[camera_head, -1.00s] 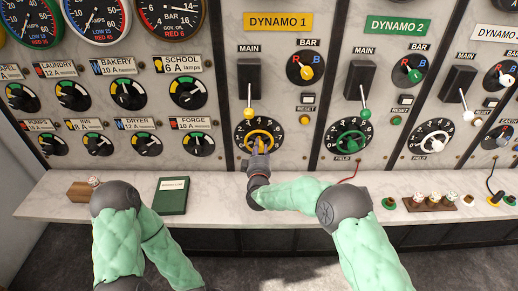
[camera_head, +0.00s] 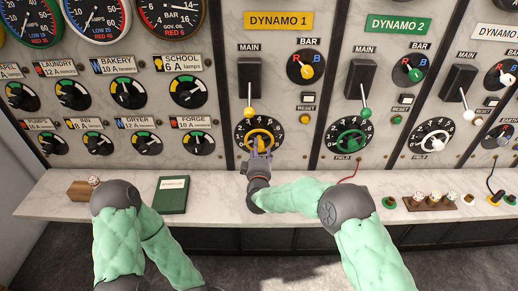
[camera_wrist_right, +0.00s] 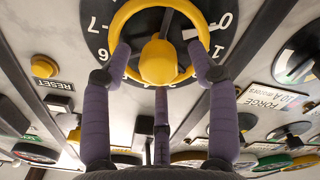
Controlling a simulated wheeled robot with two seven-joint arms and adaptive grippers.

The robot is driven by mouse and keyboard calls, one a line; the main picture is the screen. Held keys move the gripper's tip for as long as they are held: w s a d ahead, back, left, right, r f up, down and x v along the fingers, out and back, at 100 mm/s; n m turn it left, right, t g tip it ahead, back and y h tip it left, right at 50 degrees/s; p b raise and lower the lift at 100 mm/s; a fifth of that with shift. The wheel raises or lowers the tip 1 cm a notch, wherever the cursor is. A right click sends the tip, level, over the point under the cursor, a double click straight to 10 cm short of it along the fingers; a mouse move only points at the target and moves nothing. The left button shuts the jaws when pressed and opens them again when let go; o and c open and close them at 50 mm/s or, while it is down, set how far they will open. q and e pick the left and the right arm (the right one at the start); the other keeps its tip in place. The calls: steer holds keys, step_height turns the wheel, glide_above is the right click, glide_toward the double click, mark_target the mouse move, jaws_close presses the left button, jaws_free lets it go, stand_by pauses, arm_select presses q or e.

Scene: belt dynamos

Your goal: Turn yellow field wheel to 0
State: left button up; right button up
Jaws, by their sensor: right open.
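The yellow field wheel (camera_head: 259,134) sits on its black numbered dial low on the Dynamo 1 panel. In the right wrist view the wheel (camera_wrist_right: 159,64) shows a round yellow hub, a rim and a spoke. The dial's 0 is at upper right there and its 7 at upper left. My right gripper (camera_head: 259,149) is at the lower part of the wheel, with its fingers open. In the wrist view its purple fingers (camera_wrist_right: 160,72) stand apart on either side of the hub, with a third below. I cannot tell whether they touch the rim. My left gripper is not in view.
The yellow main lever (camera_head: 249,111) hangs just above the wheel. The green Dynamo 2 wheel (camera_head: 350,137) is to the right. A marble shelf (camera_head: 230,203) runs below, with a green book (camera_head: 173,195) and a wooden block (camera_head: 79,192) on its left side.

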steer(key=s, duration=1)
steer(key=shift+s, duration=0.3)
